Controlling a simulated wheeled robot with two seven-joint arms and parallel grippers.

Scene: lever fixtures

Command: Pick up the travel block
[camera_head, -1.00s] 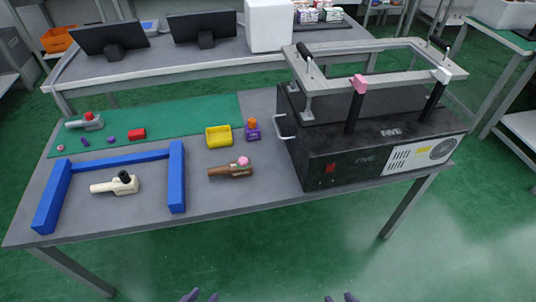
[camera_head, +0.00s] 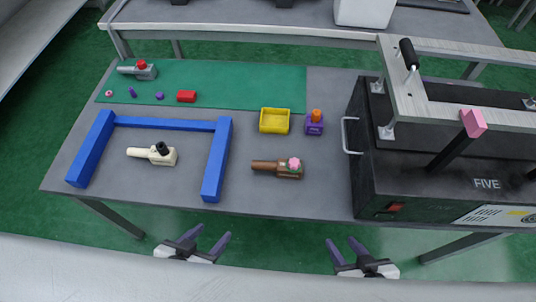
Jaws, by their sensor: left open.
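No object is labelled as the travel block, so I cannot tell which one it is. On the table are a small red block (camera_head: 186,96), a purple block with an orange knob (camera_head: 314,122) and a yellow open tray (camera_head: 275,120). A brown lever piece with a pink-green knob (camera_head: 278,168), a cream lever piece with a black knob (camera_head: 152,154) and a grey one with a red knob (camera_head: 138,70) lie there too. My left gripper (camera_head: 207,239) is open and empty, in front of the table. My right gripper (camera_head: 343,244) is open and empty, also in front of the table.
A blue three-sided frame (camera_head: 217,160) surrounds the cream lever piece. A green mat (camera_head: 235,80) covers the back of the table (camera_head: 320,190). A large black machine (camera_head: 400,180) with a metal rail frame stands at the right. Tiny purple pieces lie on the mat.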

